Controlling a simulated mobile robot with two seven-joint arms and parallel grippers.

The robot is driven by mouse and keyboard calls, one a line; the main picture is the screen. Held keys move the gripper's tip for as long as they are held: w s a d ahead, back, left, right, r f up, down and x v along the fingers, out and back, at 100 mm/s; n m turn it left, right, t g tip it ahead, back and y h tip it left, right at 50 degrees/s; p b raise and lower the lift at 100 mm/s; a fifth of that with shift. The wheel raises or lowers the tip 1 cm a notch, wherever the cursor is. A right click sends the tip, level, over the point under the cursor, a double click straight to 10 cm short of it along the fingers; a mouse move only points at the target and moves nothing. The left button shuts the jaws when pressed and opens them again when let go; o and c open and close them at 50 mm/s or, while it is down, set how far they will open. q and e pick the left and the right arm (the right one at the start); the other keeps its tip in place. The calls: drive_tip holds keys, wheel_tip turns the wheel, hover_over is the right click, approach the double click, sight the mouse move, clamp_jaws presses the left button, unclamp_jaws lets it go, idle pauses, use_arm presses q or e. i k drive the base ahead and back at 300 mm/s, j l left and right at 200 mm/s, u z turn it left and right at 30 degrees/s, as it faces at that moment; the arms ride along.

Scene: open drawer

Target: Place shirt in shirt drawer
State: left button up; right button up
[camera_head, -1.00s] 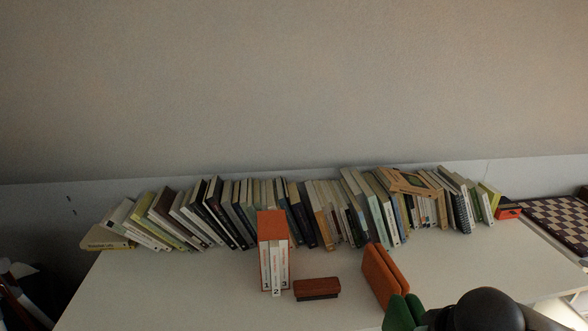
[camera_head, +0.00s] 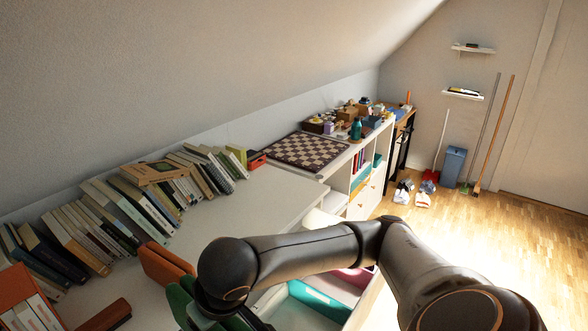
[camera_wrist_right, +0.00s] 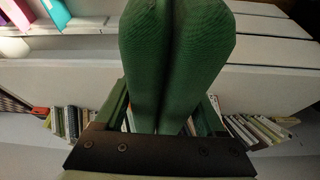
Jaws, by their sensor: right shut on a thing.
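A dark green folded cloth, which looks like the shirt (camera_wrist_right: 178,60), hangs in my right gripper (camera_wrist_right: 163,112) in the right wrist view. The fingers are shut on it, one on each side. In the head view part of the green shirt (camera_head: 180,303) shows at the bottom, left of my right arm, over the white desk top. An open compartment with teal and pink parts (camera_head: 318,300) lies below and beyond my arm. It could be an open drawer, but my arm partly covers it and its label cannot be seen. My left gripper is not in view.
A white shelf unit (camera_head: 365,172) runs along the wall. Wooden floor (camera_head: 490,220) is open at the right; shoes lie farther back.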

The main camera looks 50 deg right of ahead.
sight(330, 293)
drive_tip(key=k+l+u, duration=0.1)
drive_tip(key=l, duration=0.35)
drive_tip(key=k+l+u, duration=0.1)
drive_tip(key=l, duration=0.35)
drive_tip(key=k+l+u, duration=0.1)
drive_tip(key=l, duration=0.3)
drive_tip(key=k+l+u, duration=0.1)
drive_tip(key=l, duration=0.35)
drive_tip(key=k+l+u, duration=0.1)
drive_tip(key=l, duration=0.3)
drive_tip(key=k+l+u, duration=0.1)
drive_tip(key=l, duration=0.3)
drive_tip(key=k, duration=0.1)
